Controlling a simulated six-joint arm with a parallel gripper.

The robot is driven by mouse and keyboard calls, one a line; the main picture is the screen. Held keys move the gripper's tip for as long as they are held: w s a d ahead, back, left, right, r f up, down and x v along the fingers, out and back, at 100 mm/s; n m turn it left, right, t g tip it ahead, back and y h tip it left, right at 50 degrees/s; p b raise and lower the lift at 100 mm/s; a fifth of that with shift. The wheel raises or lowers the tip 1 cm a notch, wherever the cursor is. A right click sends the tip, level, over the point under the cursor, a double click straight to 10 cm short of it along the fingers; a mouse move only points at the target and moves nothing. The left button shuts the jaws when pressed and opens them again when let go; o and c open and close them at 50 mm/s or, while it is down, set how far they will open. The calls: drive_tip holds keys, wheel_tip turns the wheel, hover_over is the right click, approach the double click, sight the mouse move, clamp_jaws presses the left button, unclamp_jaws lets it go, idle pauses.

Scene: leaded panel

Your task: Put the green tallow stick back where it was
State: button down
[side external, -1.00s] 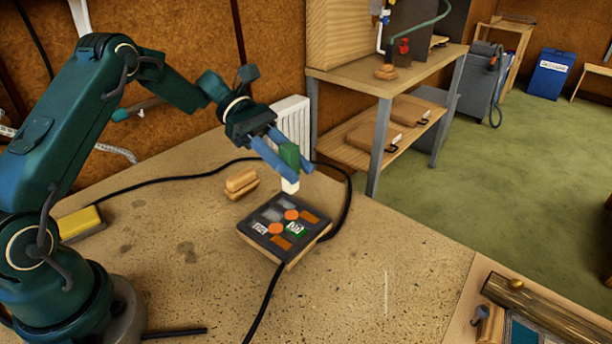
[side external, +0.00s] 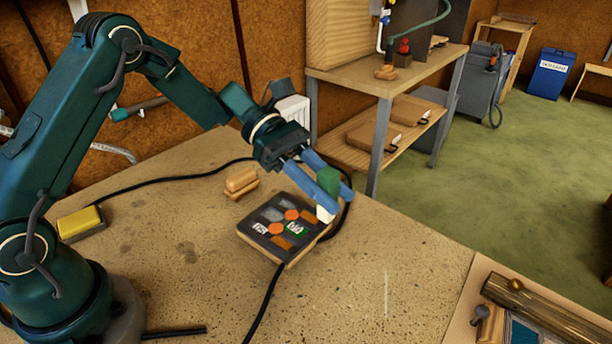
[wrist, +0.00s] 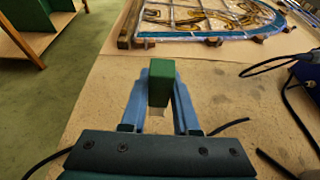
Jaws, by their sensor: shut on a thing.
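My gripper (side external: 327,182) is shut on the green tallow stick (side external: 328,181), which has a pale tip pointing down. In the side view the stick hangs tilted beside the upper right edge of a small dark panel (side external: 270,216); I cannot tell whether the tip touches anything. In the wrist view the green stick (wrist: 159,84) stands between my blue fingers, with its pale end below. The panel bears orange discs, grey and brown pieces, and small white-and-green printed pieces.
A small wooden block (side external: 241,182) lies behind the panel, and a yellow block (side external: 80,222) lies at the left. A black cable (side external: 265,300) runs by the panel. A leaded glass panel (wrist: 210,17) shows in the wrist view.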

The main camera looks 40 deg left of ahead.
drive_tip(key=x, duration=0.3)
drive_tip(key=f+x, duration=0.1)
drive_tip(key=x, duration=0.5)
drive_tip(key=shift+s+a+f, duration=0.2)
drive_tip(key=shift+s+a, duration=0.1)
drive_tip(key=shift+a, duration=0.05)
drive_tip(key=shift+f, duration=1.9)
drive_tip(key=c, duration=0.7)
unclamp_jaws()
drive_tip(key=shift+f, duration=0.15)
drive_tip(key=shift+o, duration=0.2)
